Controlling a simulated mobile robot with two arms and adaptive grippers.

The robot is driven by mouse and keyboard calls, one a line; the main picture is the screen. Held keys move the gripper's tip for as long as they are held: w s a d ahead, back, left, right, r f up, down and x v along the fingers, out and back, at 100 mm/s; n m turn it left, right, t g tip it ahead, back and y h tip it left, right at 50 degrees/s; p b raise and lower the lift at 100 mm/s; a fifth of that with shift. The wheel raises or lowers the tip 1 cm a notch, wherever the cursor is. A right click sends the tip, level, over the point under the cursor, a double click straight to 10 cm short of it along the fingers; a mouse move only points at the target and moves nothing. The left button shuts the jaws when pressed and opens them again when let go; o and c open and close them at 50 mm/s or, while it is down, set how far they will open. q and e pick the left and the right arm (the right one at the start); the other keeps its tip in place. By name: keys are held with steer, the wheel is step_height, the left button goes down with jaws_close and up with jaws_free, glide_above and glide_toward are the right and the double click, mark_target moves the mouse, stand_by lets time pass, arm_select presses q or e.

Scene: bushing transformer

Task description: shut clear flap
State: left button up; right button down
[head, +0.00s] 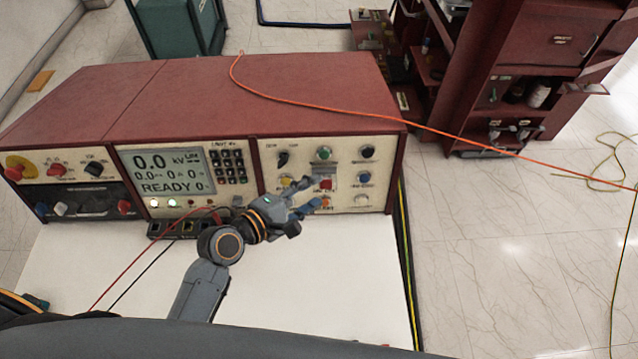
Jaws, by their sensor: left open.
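The control console (330,150) stands at the back of the white bench, its front panel facing me. On its right panel a greyish, see-through flap (324,169) shows below a green button and around or just above a red button (326,184). It seems to stick out from the panel, but its exact angle is too small to tell. My left gripper (313,196) is open and empty, close in front of the panel, just below and left of the flap. Its fingers hide part of the panel there. I cannot tell whether a finger touches the flap. My right gripper is not in view.
The white bench top (330,270) is mostly clear. Red and black leads run from a dark terminal block (178,228) below the display. An orange cable (330,107) crosses the console top to the right. A dark red cabinet (510,70) stands behind right.

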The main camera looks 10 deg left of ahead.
arm_select(q)
steer(key=shift+x, duration=1.05)
steer(key=shift+w+d+f, duration=0.15)
steer(key=shift+w+d, duration=0.1)
steer(key=shift+c, duration=0.5)
jaws_close()
steer(key=shift+f+b, duration=0.2)
steer(key=shift+b, duration=0.1)
steer(key=shift+s+d+f+m+t+h+b, duration=0.1)
steer(key=shift+s+f+m+t+h+b, duration=0.45)
steer(key=shift+b, duration=2.6)
steer(key=shift+w+a+f+m+t+h+b, duration=0.15)
steer(key=shift+f+m+t+b, duration=0.8)
steer(key=shift+b, duration=2.25)
steer(key=shift+s+d+f+m+t+h+b, duration=0.15)
steer(key=shift+f+m+t+h+b, duration=0.45)
steer(key=shift+b, duration=2.55)
